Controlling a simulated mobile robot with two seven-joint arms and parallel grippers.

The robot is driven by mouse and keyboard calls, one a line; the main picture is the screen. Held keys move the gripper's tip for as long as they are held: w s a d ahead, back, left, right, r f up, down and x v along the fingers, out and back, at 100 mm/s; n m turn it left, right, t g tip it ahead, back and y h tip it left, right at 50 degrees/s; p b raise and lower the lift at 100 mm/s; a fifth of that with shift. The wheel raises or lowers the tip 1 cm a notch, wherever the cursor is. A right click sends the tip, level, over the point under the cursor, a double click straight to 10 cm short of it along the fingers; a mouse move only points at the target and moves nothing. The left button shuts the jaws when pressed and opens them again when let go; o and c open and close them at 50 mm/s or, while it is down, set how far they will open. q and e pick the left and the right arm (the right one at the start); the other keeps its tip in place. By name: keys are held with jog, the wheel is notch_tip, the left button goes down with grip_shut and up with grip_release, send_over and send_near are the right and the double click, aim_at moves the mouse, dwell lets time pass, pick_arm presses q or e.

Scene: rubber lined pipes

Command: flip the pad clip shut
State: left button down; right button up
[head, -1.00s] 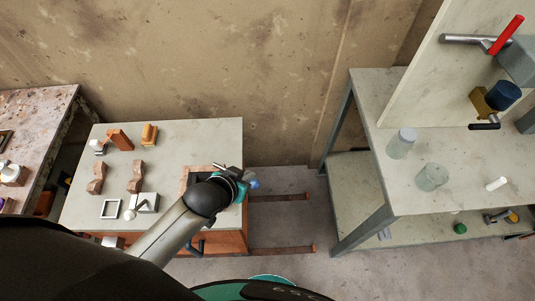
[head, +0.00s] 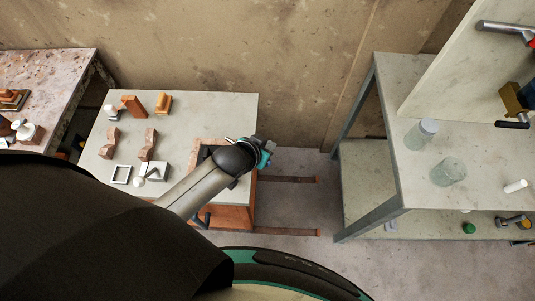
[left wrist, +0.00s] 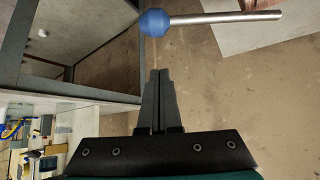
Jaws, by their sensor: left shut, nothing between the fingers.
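My left gripper (head: 265,155) is beside the right edge of the pale-topped bench, and its own forearm partly covers it in the head view. In the left wrist view its two dark fingers (left wrist: 160,73) are together with nothing between them. Beyond the tips is a lever with a blue ball knob (left wrist: 154,22) and a silver rod (left wrist: 225,18) running right. A small gap shows between tips and knob. I cannot tell whether this lever is the pad clip's. My right gripper is not in view.
The pale bench top (head: 215,110) carries several brown blocks (head: 148,144) and a white square frame (head: 121,174). Two rails (head: 290,179) extend right from the bench. A grey metal shelf table (head: 390,110) with glass jars (head: 449,171) stands right.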

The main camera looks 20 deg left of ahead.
pick_arm(q)
jog(key=a+b+x, duration=0.1)
jog(key=b+x, duration=0.1)
jog(key=x, duration=0.3)
jog(key=s, duration=0.2)
jog(key=s+p, duration=0.1)
jog(key=shift+s+f, duration=0.4)
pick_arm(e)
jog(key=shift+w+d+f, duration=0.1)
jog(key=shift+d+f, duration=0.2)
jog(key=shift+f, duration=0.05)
pick_arm(q)
jog(key=shift+s+p, duration=0.15)
jog(key=shift+p, duration=0.2)
